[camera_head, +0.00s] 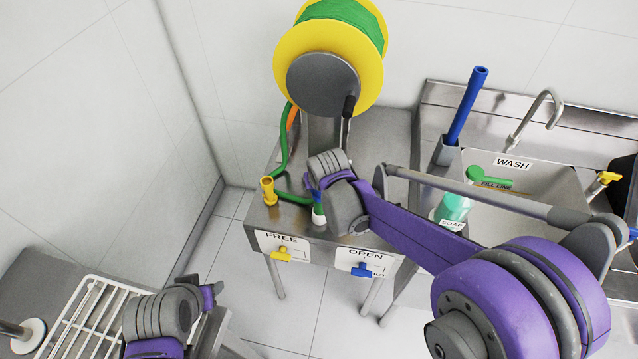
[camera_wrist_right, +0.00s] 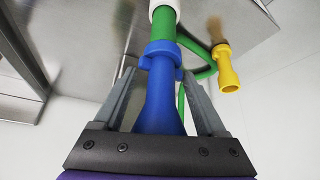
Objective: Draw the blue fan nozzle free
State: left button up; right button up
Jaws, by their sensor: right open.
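The blue fan nozzle (camera_wrist_right: 163,98) stands between the two fingers of my right gripper (camera_wrist_right: 158,76) in the right wrist view. The fingers are apart, one on each side, with gaps visible. The nozzle joins a green tube (camera_wrist_right: 164,54) that runs into a white collar (camera_wrist_right: 165,12). In the head view a sliver of the blue nozzle (camera_head: 314,181) shows above the green part at the metal stand, beside my right gripper (camera_head: 322,184); my wrist hides the rest. My left gripper (camera_head: 212,294) is at the lower left, away from the stand; its fingers are mostly hidden.
A yellow nozzle (camera_head: 268,190) stands at the left of the stand top (camera_head: 285,218), near a green hose (camera_head: 284,150) from the yellow reel (camera_head: 372,60). FREE (camera_head: 281,242) and OPEN (camera_head: 366,258) labels are on the front. A soap bottle (camera_head: 452,208) and sink (camera_head: 550,165) are right.

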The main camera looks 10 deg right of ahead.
grip_shut()
dwell(0.5)
